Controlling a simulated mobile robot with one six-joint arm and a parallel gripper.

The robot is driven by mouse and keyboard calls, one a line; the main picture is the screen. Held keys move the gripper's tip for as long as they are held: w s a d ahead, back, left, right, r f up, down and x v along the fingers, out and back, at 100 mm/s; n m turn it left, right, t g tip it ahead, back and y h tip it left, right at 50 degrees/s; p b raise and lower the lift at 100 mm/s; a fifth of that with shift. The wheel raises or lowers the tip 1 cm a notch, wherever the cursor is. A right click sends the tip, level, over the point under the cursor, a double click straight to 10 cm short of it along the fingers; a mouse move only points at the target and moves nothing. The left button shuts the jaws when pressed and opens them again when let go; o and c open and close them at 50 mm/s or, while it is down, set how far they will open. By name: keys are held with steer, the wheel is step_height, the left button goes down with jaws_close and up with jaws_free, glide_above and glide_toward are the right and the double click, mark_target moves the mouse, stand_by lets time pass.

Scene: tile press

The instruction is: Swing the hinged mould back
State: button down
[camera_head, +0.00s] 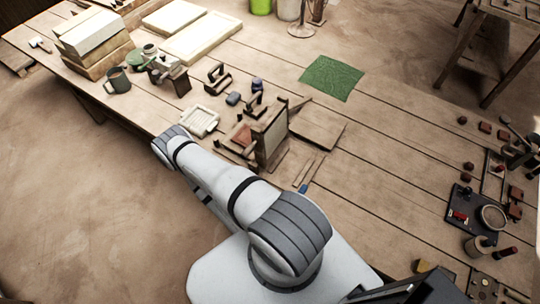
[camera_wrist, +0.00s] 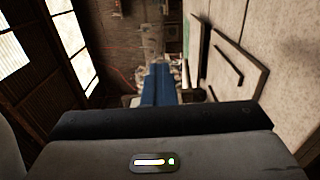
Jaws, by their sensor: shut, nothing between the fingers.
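The hinged mould (camera_head: 270,135) stands raised, close to upright, on the press on the bench, its pale framed face turned toward the front right. A reddish clay piece (camera_head: 240,135) shows low beside it on the left. In the head view my arm reaches up and left in front of the press, and my gripper cannot be made out there. In the wrist view my gripper (camera_wrist: 160,88) shows as two blue fingers close together, shut with nothing seen between them. A pale surface with dark bars fills the right of that view; I cannot tell what it is.
A white tray-like mould (camera_head: 200,121) lies left of the press. A handled tool (camera_head: 217,78) and small blocks stand behind it. A green mat (camera_head: 331,78) lies farther back. Bench boards right of the mat are clear.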

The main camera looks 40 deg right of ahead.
steer(key=w+a+f+b, duration=0.1)
steer(key=w+f+b, duration=0.1)
steer(key=f, duration=0.1)
steer(key=w+a+f+b, duration=0.1)
steer(key=w+f+b, duration=0.1)
steer(key=f, duration=0.1)
steer(key=w+f+b, duration=0.2)
steer(key=f, duration=0.1)
steer(key=shift+a+f, duration=0.25)
steer(key=shift+a, duration=0.15)
steer(key=shift+r, duration=0.1)
steer(key=c, duration=2.1)
jaws_free()
steer(key=o, duration=0.8)
steer(key=shift+v, duration=4.05)
